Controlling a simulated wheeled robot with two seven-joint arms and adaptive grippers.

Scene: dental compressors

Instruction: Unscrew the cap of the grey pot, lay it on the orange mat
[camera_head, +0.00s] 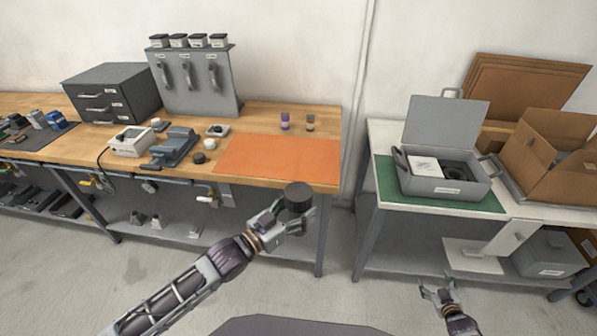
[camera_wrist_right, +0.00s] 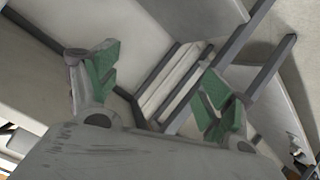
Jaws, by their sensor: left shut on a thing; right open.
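A dark grey round pot (camera_head: 298,196) is held upright in my left gripper (camera_head: 292,217), in front of the bench's front edge and below the orange mat in the head view. Its top looks flat and dark; I cannot tell cap from body. The orange mat (camera_head: 275,156) lies bare on the wooden bench. My right gripper (camera_head: 437,290) is open and empty, low at the right, in front of the white table. In the right wrist view its green-padded fingers (camera_wrist_right: 158,85) are spread with nothing between them.
Left of the mat are a grey vise-like fixture (camera_head: 172,148), a white box (camera_head: 131,141) and small dark round parts (camera_head: 198,158). Two small bottles (camera_head: 285,121) stand behind the mat. An open grey case (camera_head: 445,185) sits on the green mat (camera_head: 390,190) at right. A floor gap separates the tables.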

